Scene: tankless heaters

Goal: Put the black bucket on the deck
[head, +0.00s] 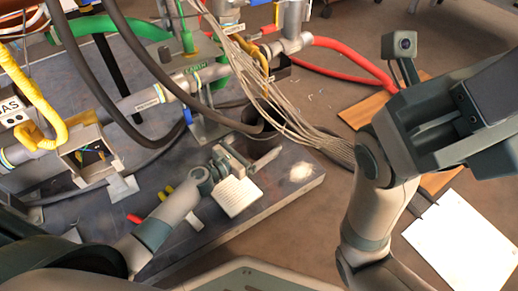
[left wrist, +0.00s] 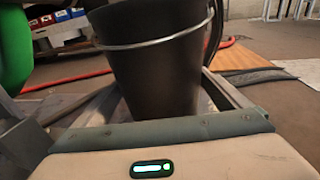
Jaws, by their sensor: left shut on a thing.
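The black bucket (head: 262,127) is partly hidden behind grey cables at the deck's far side in the head view. In the left wrist view the bucket (left wrist: 155,65) is upright, with a silver wire handle across its front. My left gripper (head: 258,156) is shut on it, one finger on each side. The grey metal deck (head: 275,196) lies below; I cannot tell whether the bucket's base touches it. My right gripper (head: 445,125) is raised at the right, away from the bucket; its fingertips are not clear.
Pipes with valves (head: 195,80), dark hoses and a bundle of grey cables (head: 290,110) crowd the far side. A paper tag (head: 237,196) and a pale powder patch (head: 300,172) lie on the deck. The deck's right front is mostly clear. A white sheet (head: 465,240) lies on the floor.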

